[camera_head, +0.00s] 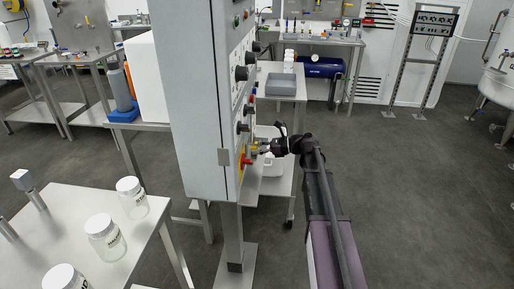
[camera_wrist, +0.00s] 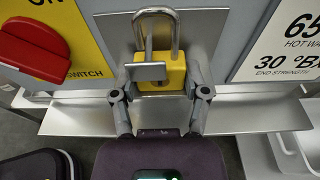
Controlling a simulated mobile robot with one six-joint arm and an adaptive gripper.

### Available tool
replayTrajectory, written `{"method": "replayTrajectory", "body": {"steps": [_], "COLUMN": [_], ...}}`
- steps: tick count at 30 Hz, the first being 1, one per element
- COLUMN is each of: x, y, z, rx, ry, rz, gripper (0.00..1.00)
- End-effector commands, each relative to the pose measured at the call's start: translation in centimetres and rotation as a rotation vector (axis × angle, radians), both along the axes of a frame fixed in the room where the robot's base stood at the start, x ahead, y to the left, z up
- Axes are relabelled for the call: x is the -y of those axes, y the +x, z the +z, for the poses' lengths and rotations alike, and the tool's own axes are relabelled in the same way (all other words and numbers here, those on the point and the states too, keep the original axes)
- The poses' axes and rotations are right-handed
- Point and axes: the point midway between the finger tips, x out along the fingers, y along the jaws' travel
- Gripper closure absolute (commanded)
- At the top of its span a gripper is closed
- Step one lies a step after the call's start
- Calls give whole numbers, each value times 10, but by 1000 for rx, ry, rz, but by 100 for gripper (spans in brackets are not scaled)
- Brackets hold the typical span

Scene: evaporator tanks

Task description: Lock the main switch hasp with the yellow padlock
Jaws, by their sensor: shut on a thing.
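The yellow padlock (camera_wrist: 174,72) is upright in the wrist view, its silver shackle (camera_wrist: 157,14) on top. My gripper (camera_wrist: 160,88) is shut on the padlock's body, one finger on each side. A grey metal hasp piece (camera_wrist: 146,72) lies across the front of the padlock, with a narrow upright bar that shows within the shackle's outline. I cannot tell whether the bar passes through the shackle or whether the shackle is closed. The red main switch handle (camera_wrist: 36,48) sits on a yellow plate to the left. In the head view my gripper (camera_head: 262,147) is at the cabinet's front.
The grey control cabinet (camera_head: 200,100) stands on a post, with several knobs on its front. A steel shelf (camera_wrist: 250,115) juts out below the padlock. A table with white-lidded jars (camera_head: 104,236) is at front left. The floor on the right is clear.

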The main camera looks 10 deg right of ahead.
Motion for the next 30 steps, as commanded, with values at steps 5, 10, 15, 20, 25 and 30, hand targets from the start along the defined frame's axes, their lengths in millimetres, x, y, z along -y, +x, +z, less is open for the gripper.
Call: {"method": "replayTrajectory", "body": {"steps": [5,10,15,20,25,30], "x": [-1,-2,-3,-3,-2,-2], "y": [-4,-7,-8,-7,-8,-7], "z": [0,0,0,0,0,-2], "rx": [0,0,0,0,0,0], "ry": [0,0,1,0,0,0], "rz": [0,0,0,0,0,0], "gripper": [100,100,100,100,100,100]}}
